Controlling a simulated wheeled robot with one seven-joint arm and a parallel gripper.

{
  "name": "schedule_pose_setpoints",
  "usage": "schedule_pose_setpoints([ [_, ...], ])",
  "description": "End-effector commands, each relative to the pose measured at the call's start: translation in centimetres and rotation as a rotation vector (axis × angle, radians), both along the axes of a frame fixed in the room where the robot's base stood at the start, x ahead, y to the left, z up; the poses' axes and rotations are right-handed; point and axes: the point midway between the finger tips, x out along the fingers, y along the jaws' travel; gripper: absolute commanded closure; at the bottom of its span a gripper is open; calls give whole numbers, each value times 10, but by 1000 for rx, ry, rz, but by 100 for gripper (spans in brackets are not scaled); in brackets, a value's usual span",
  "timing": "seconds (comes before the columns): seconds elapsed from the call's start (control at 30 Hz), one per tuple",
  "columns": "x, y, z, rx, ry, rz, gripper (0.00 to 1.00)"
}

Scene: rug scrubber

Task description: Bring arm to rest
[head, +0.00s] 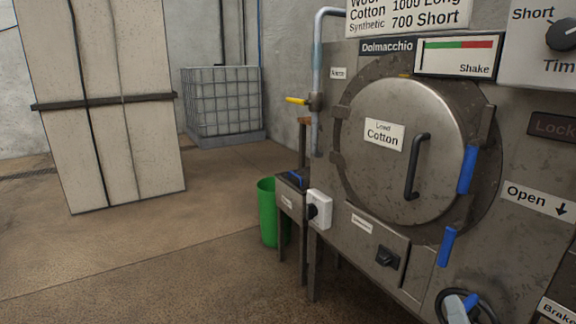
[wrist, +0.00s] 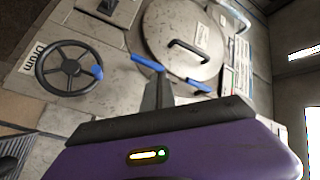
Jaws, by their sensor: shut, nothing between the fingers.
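My gripper (wrist: 160,90) shows in the wrist view as dark fingers standing up from a wide dark base on a purple body. The fingers are together with nothing seen between them. They point toward the machine's front, below its round metal door (wrist: 182,38). In the head view the door (head: 405,140) looks closed and carries a "Load Cotton" label. I cannot make out my gripper in the head view. A pale grey shape covers part of the handwheel at the bottom there, and I cannot tell what it is.
The handwheel (wrist: 68,68) with a blue knob is left of my gripper. Blue levers (head: 467,170) stick out beside the door. A green bin (head: 267,212) stands left of the machine. A tall wrapped block (head: 100,100) and a caged tank (head: 222,103) stand behind open floor.

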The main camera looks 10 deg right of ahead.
Motion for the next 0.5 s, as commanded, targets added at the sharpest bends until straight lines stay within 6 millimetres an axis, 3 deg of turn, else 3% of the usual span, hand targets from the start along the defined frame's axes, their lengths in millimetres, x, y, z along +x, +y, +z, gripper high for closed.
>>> schedule_pose_setpoints([
  [0.17, -28, 42, -28, -293, 115, 102, 100],
  [0.3, -64, 73, -53, -504, 188, 171, 100],
  [0.5, -123, 102, -82, -717, 273, 243, 100],
])
